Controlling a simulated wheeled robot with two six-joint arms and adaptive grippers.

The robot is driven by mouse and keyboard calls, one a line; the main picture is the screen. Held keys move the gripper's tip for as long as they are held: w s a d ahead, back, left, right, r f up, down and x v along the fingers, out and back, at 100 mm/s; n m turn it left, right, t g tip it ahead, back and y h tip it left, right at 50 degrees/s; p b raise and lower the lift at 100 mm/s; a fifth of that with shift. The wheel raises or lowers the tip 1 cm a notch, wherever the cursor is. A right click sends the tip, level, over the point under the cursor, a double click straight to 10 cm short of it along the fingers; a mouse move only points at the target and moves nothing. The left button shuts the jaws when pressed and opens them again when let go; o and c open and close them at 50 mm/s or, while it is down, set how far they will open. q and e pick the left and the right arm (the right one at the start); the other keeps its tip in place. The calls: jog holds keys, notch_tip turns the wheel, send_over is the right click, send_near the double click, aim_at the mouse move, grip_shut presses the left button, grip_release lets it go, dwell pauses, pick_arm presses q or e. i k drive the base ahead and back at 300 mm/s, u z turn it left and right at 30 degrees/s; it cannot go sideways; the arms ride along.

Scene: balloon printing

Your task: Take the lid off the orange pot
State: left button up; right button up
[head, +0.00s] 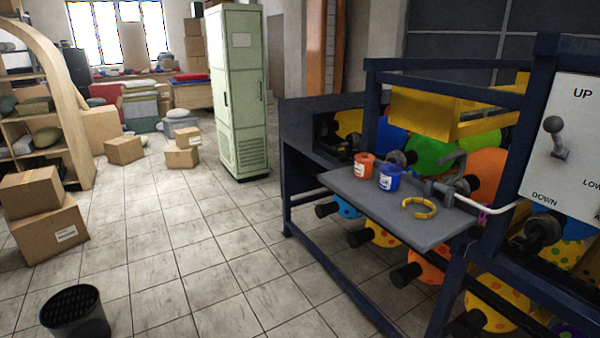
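The orange pot (365,167) is a small orange-red can with a pale label. It stands upright towards the far left end of the grey shelf on the balloon-printing machine. A blue pot (389,177) stands close to its right and nearer to me. The top of the orange pot is small in the view, and I cannot tell its lid apart from its body. Neither of my grippers is in the head view.
The grey shelf (372,200) also holds a yellow ring-shaped item (420,209). The machine's dark blue frame (445,82) surrounds it, with a lever panel (566,145) at right. Floor left of the machine is clear up to a black bin (76,318) and cardboard boxes (50,228).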

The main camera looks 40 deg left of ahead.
aim_at(362, 156)
jog(key=u, duration=1.8)
jog(key=i, duration=2.4)
jog(key=z, duration=3.1)
jog(key=k, duration=0.85)
jog(key=u, duration=0.6)
